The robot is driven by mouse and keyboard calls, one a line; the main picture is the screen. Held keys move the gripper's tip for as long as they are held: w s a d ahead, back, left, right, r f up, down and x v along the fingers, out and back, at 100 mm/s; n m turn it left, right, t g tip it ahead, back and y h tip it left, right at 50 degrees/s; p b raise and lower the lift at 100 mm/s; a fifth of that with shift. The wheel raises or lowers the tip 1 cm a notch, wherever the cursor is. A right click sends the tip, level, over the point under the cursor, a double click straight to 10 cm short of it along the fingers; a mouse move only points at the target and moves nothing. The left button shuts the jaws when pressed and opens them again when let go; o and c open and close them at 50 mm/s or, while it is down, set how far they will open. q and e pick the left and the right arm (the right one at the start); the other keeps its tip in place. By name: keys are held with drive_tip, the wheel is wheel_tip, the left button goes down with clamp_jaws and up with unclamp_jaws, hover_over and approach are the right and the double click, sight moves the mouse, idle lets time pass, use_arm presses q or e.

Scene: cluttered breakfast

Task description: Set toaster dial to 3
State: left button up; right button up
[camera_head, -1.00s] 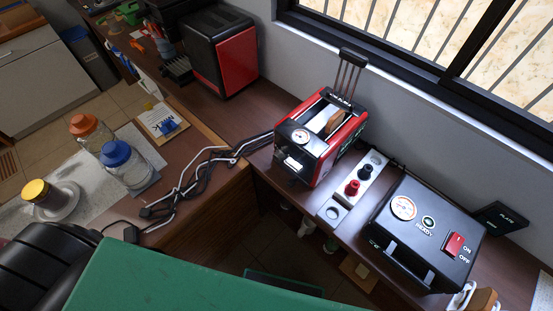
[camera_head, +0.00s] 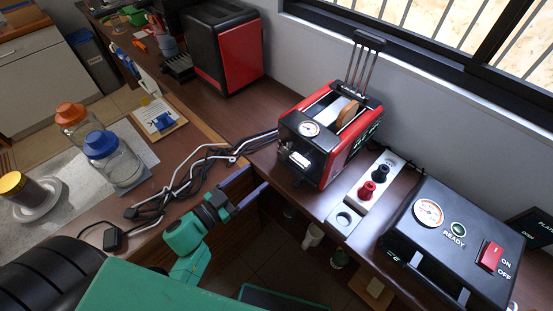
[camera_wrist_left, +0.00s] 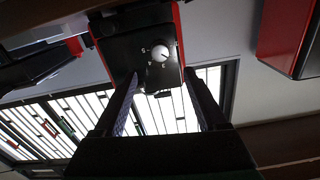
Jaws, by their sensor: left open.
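The red and black toaster (camera_head: 345,150) stands on the brown counter with bread in its slot. A round white dial (camera_head: 309,128) is on its near end face. My right gripper is out of view.
Cables (camera_head: 190,180) lie to the left. Jars (camera_head: 112,158) stand at left. A red and black appliance (camera_head: 222,48) is behind. A gap opens below the counter edge.

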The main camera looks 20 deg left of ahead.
sight(281, 156)
use_arm(q)
drive_tip(key=x, duration=1)
drive_tip(key=shift+s, duration=0.1)
clamp_jaws()
